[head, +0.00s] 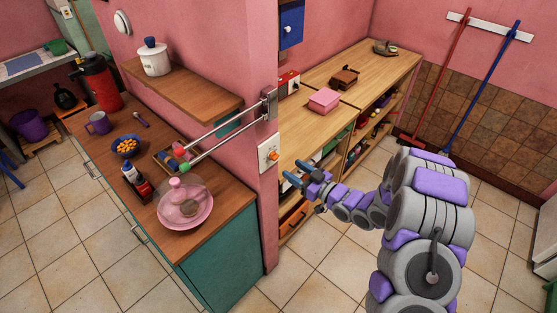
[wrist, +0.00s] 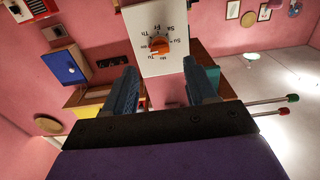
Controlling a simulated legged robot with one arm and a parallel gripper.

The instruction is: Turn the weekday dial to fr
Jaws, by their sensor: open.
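The weekday dial is an orange knob (wrist: 160,45) on a white plate (wrist: 150,12) with short day letters around it, upside down in the wrist view. "Fr" and "Sa" stand at its upper side, "Su" to the right, "Th" at upper left and "Tu" below. Which mark the knob points to is too small to tell. In the head view the dial (head: 272,155) is on the end face of the pink wall. My gripper (head: 292,170) is open just right of it; in the wrist view its fingers (wrist: 160,68) stand apart and empty, below the knob.
Two metal rails (head: 225,125) with red and green ends reach left from the wall end, close to the dial. A counter (head: 225,198) with a pink cake stand (head: 185,212) is at left. A wooden shelf (head: 310,122) with a pink box (head: 324,100) stands behind my gripper.

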